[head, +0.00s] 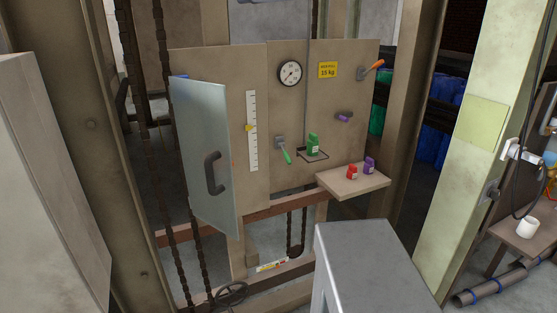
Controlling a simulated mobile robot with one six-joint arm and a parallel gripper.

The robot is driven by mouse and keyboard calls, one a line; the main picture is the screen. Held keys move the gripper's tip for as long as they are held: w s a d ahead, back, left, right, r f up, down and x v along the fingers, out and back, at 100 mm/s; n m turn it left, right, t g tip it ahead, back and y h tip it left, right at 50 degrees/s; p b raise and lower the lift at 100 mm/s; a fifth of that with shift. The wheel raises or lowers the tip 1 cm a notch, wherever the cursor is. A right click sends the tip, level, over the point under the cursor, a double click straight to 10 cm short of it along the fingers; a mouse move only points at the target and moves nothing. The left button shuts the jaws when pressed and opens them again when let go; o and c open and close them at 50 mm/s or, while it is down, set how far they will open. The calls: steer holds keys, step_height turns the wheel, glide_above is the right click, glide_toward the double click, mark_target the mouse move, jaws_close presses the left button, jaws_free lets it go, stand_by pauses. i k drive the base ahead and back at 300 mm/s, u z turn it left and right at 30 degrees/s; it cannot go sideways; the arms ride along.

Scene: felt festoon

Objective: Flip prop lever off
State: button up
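A tan upright panel (318,110) faces me with several controls. A lever with an orange handle (372,66) sits at its upper right, the handle pointing up and right. A lever with a green handle (286,155) is at its middle, pointing down and right from a grey mount (279,141). A short purple grip or knob (344,117) sticks out at the right. I cannot tell which of these is the prop lever, as no label naming it is readable. My gripper is not in view.
A frosted door (205,150) with a dark handle stands ajar at the panel's left. A green weight (313,144) sits on a small hanging tray. Red (351,173) and purple (369,165) weights stand on a shelf (345,185). A grey box-like block (370,250) fills the lower foreground.

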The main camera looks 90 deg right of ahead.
mark_target(285, 155)
steer(key=z, duration=0.05)
steer(key=i, duration=1)
steer(key=u, duration=0.3)
steer(key=k, duration=0.2)
steer(key=z, duration=2.8)
steer(key=k, duration=0.15)
steer(key=z, duration=1.3)
